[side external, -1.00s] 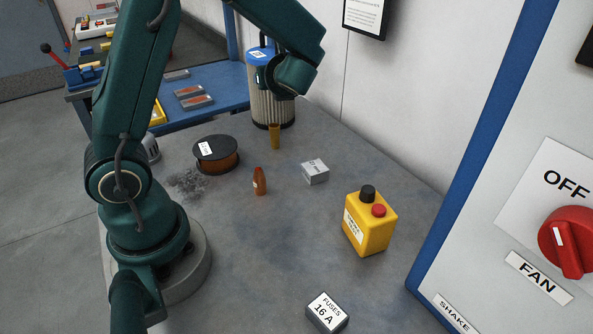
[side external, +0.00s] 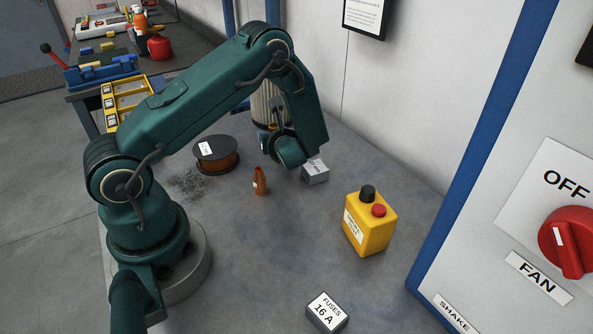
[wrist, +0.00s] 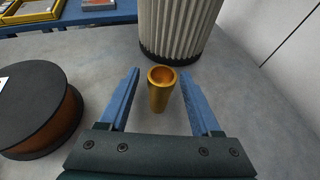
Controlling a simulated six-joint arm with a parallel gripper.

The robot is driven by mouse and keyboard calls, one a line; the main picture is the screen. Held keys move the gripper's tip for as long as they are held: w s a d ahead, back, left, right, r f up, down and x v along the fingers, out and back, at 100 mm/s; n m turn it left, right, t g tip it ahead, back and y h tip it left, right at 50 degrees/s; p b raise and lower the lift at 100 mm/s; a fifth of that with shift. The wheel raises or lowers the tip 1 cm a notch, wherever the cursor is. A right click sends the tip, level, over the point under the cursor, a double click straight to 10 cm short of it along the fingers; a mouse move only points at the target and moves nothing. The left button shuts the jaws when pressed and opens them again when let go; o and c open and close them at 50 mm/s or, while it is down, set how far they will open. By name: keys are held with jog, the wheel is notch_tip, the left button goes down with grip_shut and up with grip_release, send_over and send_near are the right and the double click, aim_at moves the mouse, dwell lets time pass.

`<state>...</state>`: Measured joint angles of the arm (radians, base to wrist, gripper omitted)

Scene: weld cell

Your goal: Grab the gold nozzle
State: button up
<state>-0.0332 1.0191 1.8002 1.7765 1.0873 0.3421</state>
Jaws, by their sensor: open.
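The gold nozzle (wrist: 159,98) is a short, hollow gold tube that stands upright on the grey bench, its open mouth facing up in the wrist view. My gripper (wrist: 160,73) is open, with one blue finger on each side of the nozzle. A gap shows between the nozzle and both fingers, so neither visibly touches it.
A pleated filter (wrist: 178,30) stands close behind the nozzle. A dark spool (wrist: 35,90) lies to the left.

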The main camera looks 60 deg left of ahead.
jog(key=shift+x, duration=1)
grip_shut()
jog(key=shift+r, duration=0.1)
jog(key=shift+r, duration=0.1)
